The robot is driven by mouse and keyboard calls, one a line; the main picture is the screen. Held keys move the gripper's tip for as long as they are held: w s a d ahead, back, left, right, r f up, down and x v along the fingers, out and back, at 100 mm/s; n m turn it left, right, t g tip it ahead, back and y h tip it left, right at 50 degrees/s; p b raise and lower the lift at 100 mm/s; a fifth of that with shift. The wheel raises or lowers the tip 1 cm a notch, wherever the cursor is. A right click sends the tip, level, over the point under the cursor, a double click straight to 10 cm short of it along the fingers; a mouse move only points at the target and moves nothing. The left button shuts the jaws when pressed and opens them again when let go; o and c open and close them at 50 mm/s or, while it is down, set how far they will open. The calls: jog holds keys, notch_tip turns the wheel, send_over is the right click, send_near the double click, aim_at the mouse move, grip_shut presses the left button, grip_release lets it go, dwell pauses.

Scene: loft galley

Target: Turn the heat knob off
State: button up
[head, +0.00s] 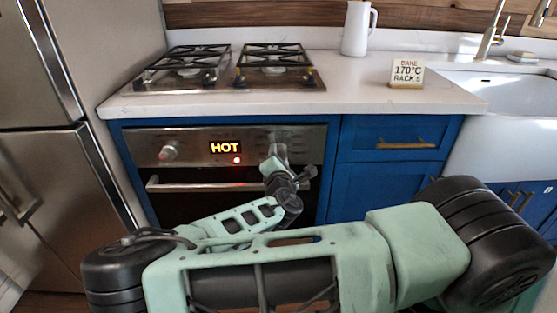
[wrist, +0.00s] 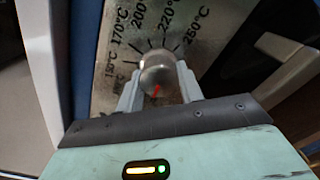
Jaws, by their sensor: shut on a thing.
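A round silver knob (wrist: 158,72) with a red pointer line sits on the oven's steel panel. Printed marks around it run from about 150°C to 250°C. The red line is at the knob's lower side in the wrist view, away from the larger numbers at the top. My gripper (wrist: 158,88) has one finger on each side of this knob and is shut on it. In the head view my gripper (head: 278,158) is at the right part of the oven panel and hides the knob there. The display (head: 226,147) reads HOT, with a red light (head: 237,160) below.
Another knob (head: 169,151) is at the panel's left. The oven handle (head: 205,184) runs just below the panel. A hob (head: 281,77), a white jug (head: 357,28) and a card (head: 407,72) reading "BAKE 170°C RACK 5" are on the counter. A steel fridge (head: 75,120) stands close at left.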

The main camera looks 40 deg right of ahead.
jog(key=shift+f+n+b, duration=0.15)
jog(key=shift+n+b, duration=0.2)
jog(key=shift+n, duration=0.75)
jog(key=o, duration=1)
jog(key=b+v, duration=0.1)
jog(key=v, duration=1.1)
